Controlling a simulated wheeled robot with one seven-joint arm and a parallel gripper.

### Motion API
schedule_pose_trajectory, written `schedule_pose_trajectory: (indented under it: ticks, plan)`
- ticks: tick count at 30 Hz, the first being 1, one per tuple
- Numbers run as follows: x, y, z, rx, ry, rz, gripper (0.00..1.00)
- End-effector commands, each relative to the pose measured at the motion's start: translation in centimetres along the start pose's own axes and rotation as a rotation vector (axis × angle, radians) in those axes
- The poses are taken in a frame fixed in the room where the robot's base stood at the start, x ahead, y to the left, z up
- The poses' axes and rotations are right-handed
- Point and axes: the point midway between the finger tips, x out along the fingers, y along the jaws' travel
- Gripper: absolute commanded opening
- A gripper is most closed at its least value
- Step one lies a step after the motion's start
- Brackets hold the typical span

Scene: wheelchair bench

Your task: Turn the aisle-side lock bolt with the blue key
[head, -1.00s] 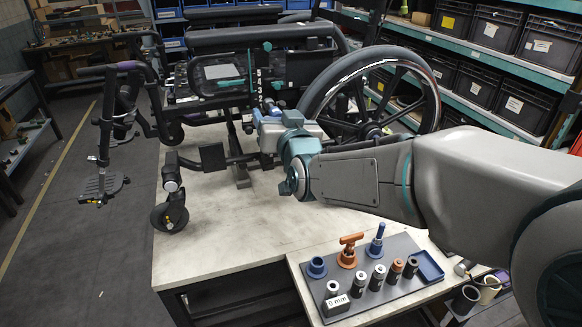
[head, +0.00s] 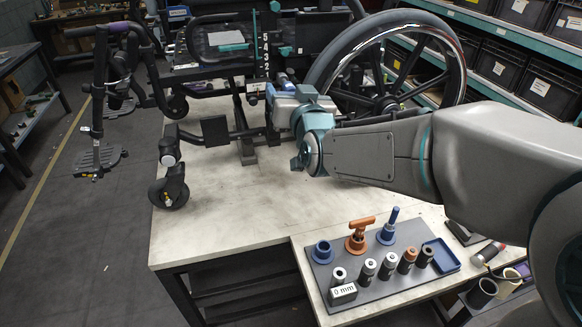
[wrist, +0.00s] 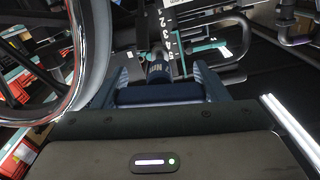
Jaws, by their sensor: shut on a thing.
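My gripper (wrist: 160,92) is shut on the blue key (wrist: 160,97), whose dark blue handle lies crosswise between the fingers in the wrist view. A dark cylindrical part (wrist: 158,72) stands just ahead of the handle, in front of the numbered plate (wrist: 167,28). I cannot tell whether it belongs to the key or to the chair. In the head view my gripper (head: 284,103) is at the wheelchair frame, left of the big wheel (head: 385,75). The aisle-side lock bolt cannot be made out, and whether the key touches it is hidden.
A grey tray (head: 373,287) at the front right holds an empty-looking blue holder (head: 323,252), an orange T-handled key (head: 361,232), a slim blue-handled tool (head: 389,228) and several sockets. The bench top (head: 235,215) is clear in front of the chair. A caster (head: 169,188) stands left.

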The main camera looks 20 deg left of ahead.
Motion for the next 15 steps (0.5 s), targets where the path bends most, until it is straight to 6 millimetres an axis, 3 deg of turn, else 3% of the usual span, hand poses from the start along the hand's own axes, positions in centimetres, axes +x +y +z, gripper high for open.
schedule_pose_trajectory:
  ticks: [15]
  plan:
    - [0.0,1.8,9.9,0.0,0.001,0.0,0.3]
